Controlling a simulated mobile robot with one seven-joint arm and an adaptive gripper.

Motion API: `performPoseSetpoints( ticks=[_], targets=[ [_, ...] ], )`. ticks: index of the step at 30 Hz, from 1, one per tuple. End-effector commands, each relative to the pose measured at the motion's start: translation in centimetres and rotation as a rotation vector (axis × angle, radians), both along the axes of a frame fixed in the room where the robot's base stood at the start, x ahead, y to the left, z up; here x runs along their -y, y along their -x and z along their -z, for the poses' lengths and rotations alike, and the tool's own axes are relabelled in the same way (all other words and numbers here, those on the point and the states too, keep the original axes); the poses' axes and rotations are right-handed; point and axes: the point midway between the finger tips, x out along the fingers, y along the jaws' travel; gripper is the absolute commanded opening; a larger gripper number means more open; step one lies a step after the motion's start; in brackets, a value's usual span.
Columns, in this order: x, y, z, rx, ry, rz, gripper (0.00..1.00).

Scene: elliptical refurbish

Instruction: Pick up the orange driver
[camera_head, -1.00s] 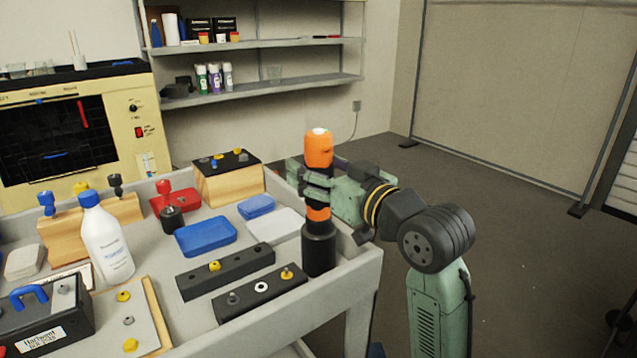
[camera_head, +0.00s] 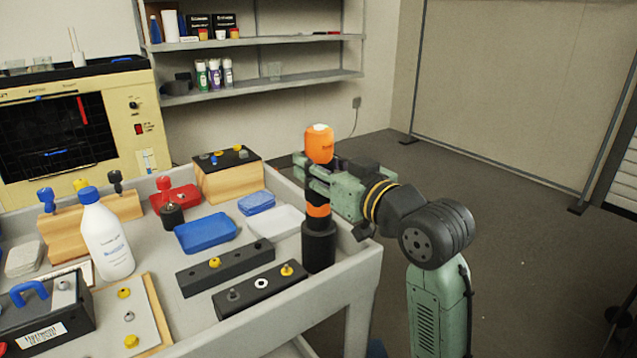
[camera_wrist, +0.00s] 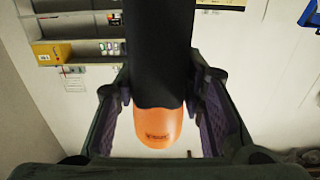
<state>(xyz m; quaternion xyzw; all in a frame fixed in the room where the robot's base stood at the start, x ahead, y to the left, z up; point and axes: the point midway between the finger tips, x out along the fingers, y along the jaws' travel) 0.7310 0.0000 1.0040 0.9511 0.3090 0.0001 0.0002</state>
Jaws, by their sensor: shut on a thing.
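The orange driver (camera_head: 319,146) stands upright at the right corner of the cart, with an orange top, a dark middle and an orange band lower down. Its lower end is in or just above a black cylindrical holder (camera_head: 319,247); I cannot tell which. My gripper (camera_head: 317,178) comes from the right and is shut around the driver's middle, below the orange top. In the wrist view the driver's black body and orange end (camera_wrist: 158,127) lie between the purple-padded fingers of my gripper (camera_wrist: 160,88). The fingers hide part of the driver in the head view.
The grey cart (camera_head: 345,283) also carries two dark fixture bars (camera_head: 226,267), a blue case (camera_head: 206,234), a white bottle (camera_head: 106,240) and a wooden block (camera_head: 229,184). A yellow oscilloscope (camera_head: 132,110) stands behind. The floor (camera_head: 500,260) to the right is open.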

Motion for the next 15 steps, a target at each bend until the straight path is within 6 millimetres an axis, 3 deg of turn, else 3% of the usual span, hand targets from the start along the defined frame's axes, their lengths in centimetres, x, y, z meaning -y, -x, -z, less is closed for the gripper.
performPoseSetpoints(
  ticks=[5, 15],
  targets=[
    [0.02, -0.01, 0.02, -0.001, -0.001, 0.000, 0.00],
    [0.03, 0.02, -0.09, 0.002, -0.001, 0.001, 0.00]
  ],
)
